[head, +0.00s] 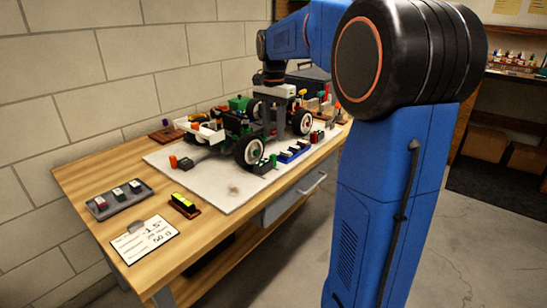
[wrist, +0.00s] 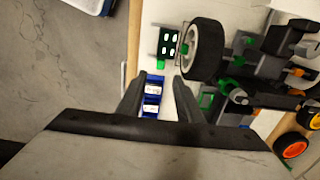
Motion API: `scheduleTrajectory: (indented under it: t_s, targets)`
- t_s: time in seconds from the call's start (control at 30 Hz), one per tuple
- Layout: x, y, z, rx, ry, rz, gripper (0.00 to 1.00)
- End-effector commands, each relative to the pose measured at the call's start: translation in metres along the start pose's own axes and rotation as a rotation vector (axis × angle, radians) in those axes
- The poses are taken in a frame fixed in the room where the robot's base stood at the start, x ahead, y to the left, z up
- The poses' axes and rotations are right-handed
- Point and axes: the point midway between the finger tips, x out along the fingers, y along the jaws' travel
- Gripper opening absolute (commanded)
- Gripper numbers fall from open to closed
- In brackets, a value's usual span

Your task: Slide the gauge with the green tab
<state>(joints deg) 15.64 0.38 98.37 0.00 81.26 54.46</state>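A dark block with a green tab, which looks like the gauge (head: 265,164), lies on the white board beside the car's front wheel. In the wrist view the dark block (wrist: 168,42) shows pale green-white marks on top, with the green tab at its near end, just ahead of my fingertips. My gripper (wrist: 160,77) is open and points down, its two fingers apart with nothing seen held between them. A blue holder with white-topped pieces (wrist: 152,97) shows below, between the fingers. In the head view my gripper (head: 301,128) is over the board near this blue holder; its fingertips are hard to make out.
The racecar (head: 250,145) stands on the white board (head: 225,190); its wheel (wrist: 205,48) is close to my right finger. A grey tray (head: 108,207), a written card (head: 143,241) and a yellow-topped block (head: 184,203) lie on the wooden table's near left part. A brick wall is behind.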

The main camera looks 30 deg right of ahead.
Motion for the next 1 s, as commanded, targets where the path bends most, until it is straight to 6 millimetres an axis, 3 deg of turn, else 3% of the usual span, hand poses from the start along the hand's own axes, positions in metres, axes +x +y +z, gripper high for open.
scheduleTrajectory:
  t_s: [0.3,0.5,0.7,1.0]
  targets:
    - [0.057,0.000,0.000,-0.001,-0.001,0.002,0.33]
    - [0.085,0.000,0.000,-0.001,-0.001,0.001,0.33]
    - [0.098,0.000,0.000,-0.001,0.000,0.000,0.33]
    - [0.100,0.000,0.000,-0.001,0.000,0.000,0.33]
